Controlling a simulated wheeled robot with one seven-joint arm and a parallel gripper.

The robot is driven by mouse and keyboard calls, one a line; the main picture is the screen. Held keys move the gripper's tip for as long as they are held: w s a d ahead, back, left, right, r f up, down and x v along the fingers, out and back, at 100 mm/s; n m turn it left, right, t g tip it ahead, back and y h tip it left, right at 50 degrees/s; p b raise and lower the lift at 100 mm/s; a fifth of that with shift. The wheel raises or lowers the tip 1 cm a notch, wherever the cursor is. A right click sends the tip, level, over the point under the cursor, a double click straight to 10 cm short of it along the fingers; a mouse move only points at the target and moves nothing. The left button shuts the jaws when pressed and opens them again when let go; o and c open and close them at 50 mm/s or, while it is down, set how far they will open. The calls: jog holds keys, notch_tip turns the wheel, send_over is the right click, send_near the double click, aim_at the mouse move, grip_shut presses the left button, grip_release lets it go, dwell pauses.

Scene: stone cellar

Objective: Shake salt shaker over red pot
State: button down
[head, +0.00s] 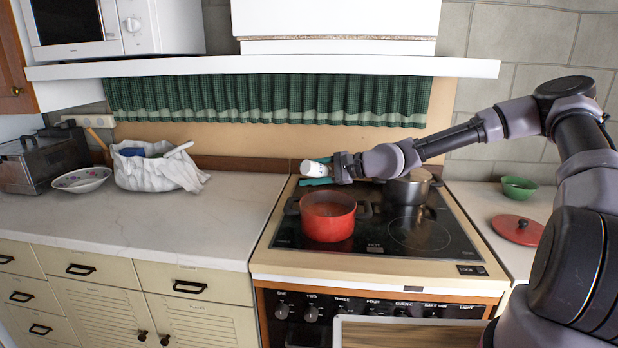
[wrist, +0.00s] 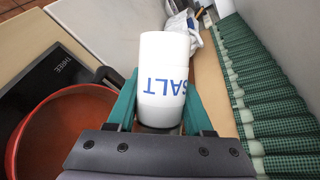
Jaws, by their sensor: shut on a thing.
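The salt shaker (wrist: 163,75) is white with blue "SALT" lettering, upside down in the wrist view. My gripper (wrist: 158,100) is shut on it, with a teal finger on each side. In the head view the shaker (head: 311,169) lies about on its side between the teal fingers of my gripper (head: 316,172). It is held above the stove, behind and above the red pot (head: 328,222). The pot stands open on the left front of the hob, with reddish contents. Its rim also shows at lower left in the wrist view (wrist: 22,122).
A red lid (head: 517,230) and green bowl (head: 519,187) are on the right counter. A cloth-lined basket (head: 150,172) and plate (head: 81,180) are on the left counter. A shelf (head: 270,67) runs above.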

notch_tip(320, 180, down, 2)
jog(key=shift+f, duration=0.2)
dwell(0.9)
jog(key=shift+r, duration=0.1)
dwell(0.8)
jog(key=shift+w, duration=0.1)
